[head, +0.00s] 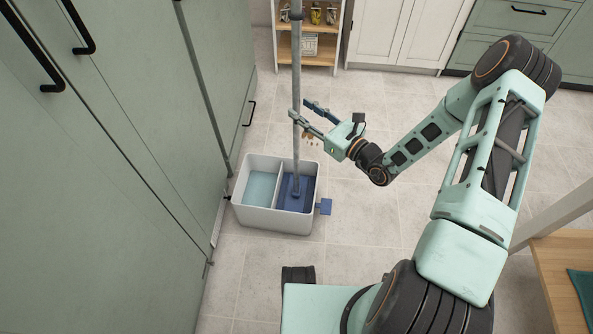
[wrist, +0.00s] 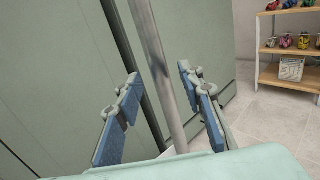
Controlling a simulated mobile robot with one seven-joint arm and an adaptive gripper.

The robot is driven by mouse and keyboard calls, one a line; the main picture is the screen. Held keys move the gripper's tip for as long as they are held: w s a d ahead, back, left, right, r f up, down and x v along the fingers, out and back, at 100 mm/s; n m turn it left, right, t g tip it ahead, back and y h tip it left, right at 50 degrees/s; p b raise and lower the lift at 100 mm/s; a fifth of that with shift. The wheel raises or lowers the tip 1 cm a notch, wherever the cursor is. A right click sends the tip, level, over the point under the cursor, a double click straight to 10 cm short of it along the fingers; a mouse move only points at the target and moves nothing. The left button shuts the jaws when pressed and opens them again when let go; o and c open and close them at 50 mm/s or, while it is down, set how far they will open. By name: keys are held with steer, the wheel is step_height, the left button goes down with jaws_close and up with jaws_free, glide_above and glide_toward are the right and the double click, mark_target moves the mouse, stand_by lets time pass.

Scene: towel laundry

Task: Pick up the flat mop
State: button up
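The flat mop (head: 296,80) stands upright with its grey pole rising from a two-part bucket (head: 267,217). Its blue lower end (head: 296,193) is in the right, dark blue compartment. In the wrist view the mop's pole (wrist: 161,70) runs between the two blue-padded fingers. My gripper (head: 303,115) is open around the pole, a good way above the bucket. In the wrist view my gripper (wrist: 165,105) shows a gap between the pole and each finger pad.
Tall green cabinets (head: 130,120) with black handles stand close on the left. A small wooden shelf (head: 308,46) with jars stands behind. A wooden bench or table (head: 560,270) is at the lower right. Tiled floor (head: 390,230) is clear right of the bucket.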

mark_target(299, 107)
steer(key=shift+x, duration=1.5)
steer(key=shift+c, duration=0.4)
jaws_close()
